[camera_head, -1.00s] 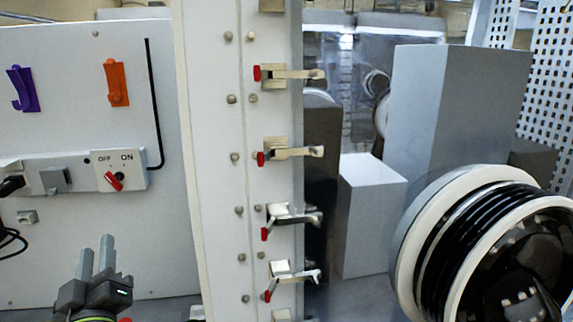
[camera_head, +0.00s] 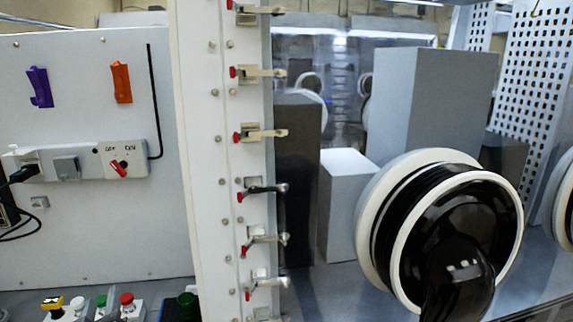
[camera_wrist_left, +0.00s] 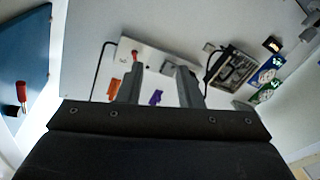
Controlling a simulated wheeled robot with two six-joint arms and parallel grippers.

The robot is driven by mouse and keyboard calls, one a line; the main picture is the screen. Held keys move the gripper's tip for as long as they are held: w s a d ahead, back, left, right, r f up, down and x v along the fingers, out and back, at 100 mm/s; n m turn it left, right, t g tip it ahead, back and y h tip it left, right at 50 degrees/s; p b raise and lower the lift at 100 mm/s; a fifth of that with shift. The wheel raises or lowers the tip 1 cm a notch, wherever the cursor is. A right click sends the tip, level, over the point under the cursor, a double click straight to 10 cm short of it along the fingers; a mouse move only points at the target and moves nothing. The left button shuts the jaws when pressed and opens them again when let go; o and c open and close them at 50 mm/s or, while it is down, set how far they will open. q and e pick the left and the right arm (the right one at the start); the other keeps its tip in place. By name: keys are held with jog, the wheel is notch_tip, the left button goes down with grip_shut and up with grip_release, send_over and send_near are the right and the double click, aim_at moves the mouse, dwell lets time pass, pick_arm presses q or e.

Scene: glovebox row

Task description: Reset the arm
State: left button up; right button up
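In the left wrist view my left gripper (camera_wrist_left: 160,88) shows two grey fingers spread apart with nothing between them. It is open and faces the white wall panel. My right gripper is in neither view.
The white panel carries a purple hook (camera_head: 40,87), an orange hook (camera_head: 121,82) and a red rotary switch (camera_head: 120,168). A red button (camera_head: 127,299) sits low. Red-tipped latches (camera_head: 262,135) line the glovebox edge. A black glove port (camera_head: 450,230) is at right.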

pick_arm(q)
jog(key=s+d+f+m+g+h, duration=0.3)
jog(key=s+f+g, duration=0.4)
jog(key=s+f, duration=0.6)
jog(key=s+f+m+g+h, duration=0.3)
jog(key=s+f+m+g, duration=0.3)
jog(key=s+f, duration=0.6)
notch_tip(320, 180, down, 29)
jog(key=w+a+g+b, duration=0.1)
jog(key=b, duration=0.1)
jog(key=s+f+g, duration=0.1)
jog(key=s+f, duration=1.3)
jog(key=f, duration=0.1)
jog(key=shift+d+f+h+b, duration=0.3)
jog(key=shift+d+f+b, duration=0.1)
jog(key=shift+d, duration=0.05)
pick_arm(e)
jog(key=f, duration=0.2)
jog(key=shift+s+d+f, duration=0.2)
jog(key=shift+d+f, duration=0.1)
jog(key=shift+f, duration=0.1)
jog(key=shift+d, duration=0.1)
